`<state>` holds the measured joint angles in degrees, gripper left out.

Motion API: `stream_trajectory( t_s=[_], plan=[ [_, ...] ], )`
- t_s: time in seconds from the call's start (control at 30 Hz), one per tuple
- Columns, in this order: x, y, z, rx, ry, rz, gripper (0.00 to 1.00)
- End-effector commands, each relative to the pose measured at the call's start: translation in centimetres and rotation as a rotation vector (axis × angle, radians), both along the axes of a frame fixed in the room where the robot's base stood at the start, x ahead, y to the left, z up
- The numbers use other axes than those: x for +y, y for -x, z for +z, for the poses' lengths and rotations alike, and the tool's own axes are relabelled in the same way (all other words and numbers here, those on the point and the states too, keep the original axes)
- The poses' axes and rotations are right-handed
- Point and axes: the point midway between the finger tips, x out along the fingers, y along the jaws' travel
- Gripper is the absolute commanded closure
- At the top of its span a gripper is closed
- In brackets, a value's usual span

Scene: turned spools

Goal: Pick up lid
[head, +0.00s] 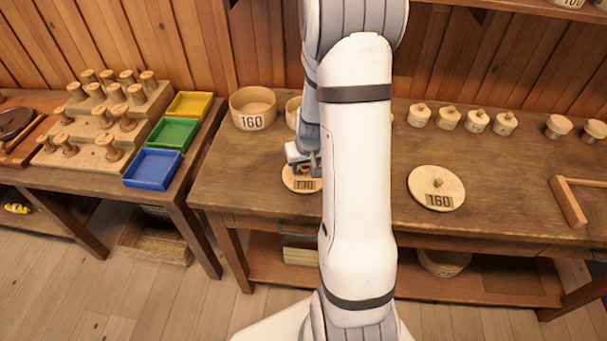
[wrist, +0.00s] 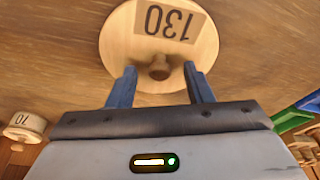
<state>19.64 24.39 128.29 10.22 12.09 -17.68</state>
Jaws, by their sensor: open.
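A round wooden lid marked 130 (head: 302,184) lies flat on the workbench, partly hidden by my arm in the head view. It also shows in the wrist view (wrist: 190,50), with a small knob (wrist: 160,68) on top. My gripper (wrist: 160,80) is open, its two blue fingers apart on either side of the knob, which looks free between them. In the head view my gripper (head: 308,172) is right over this lid. A second lid marked 160 (head: 437,193) lies to the right on the bench.
A round box marked 160 (head: 253,108) stands at the back left of the bench. Several small knobbed pieces (head: 448,118) line the back right. A wooden frame piece (head: 568,200) lies at the right. Blue, green and yellow trays (head: 152,168) sit on the left table.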

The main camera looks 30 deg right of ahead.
Motion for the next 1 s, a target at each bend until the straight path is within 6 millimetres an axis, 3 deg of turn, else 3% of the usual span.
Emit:
stream_trajectory(
  t_s=[0.13,0.7,1.0],
  plan=[
    [0.03,0.00,0.01,0.000,0.000,0.001,0.54],
    [0.08,0.01,0.02,0.001,-0.001,0.002,1.00],
    [0.10,-0.04,0.31,-0.001,0.000,0.002,1.00]
  ],
)
